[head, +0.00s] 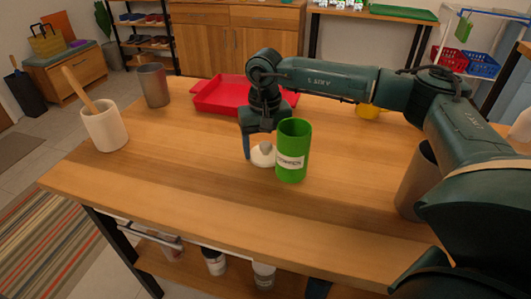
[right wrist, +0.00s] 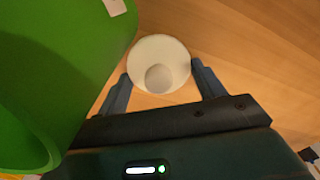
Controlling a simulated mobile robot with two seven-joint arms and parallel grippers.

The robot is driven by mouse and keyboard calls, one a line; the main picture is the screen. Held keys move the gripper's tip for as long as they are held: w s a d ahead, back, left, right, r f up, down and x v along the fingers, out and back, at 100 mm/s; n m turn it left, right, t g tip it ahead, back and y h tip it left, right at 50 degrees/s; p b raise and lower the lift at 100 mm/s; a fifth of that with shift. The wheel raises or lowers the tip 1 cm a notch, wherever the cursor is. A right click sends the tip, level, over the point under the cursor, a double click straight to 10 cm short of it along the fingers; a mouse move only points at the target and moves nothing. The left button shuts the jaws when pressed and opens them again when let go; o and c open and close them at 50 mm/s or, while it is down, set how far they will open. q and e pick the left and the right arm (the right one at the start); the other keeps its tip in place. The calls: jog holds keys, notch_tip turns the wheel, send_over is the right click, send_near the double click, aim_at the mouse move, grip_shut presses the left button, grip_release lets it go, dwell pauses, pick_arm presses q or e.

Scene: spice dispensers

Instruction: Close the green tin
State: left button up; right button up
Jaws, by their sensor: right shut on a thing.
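The green tin (head: 291,146) stands upright on the wooden table with a pale label on its side. Its top is open in the head view. It also shows large and close at the left of the right wrist view (right wrist: 50,70). A round white lid (head: 261,158) with a grey knob is at table level just left of the tin. My right gripper (head: 262,143) points down and is shut on the lid, with a finger on each side of it in the right wrist view (right wrist: 145,50). The tin hides part of the gripper in the head view. My left gripper is not in view.
A red tray (head: 218,96) lies behind the gripper. A grey metal cup (head: 154,86) and a white crock (head: 103,128) with a wooden utensil stand at the left. A yellow object (head: 368,111) is behind my arm.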

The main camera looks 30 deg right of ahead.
jog(key=shift+c, duration=0.6)
jog(key=shift+r, duration=0.15)
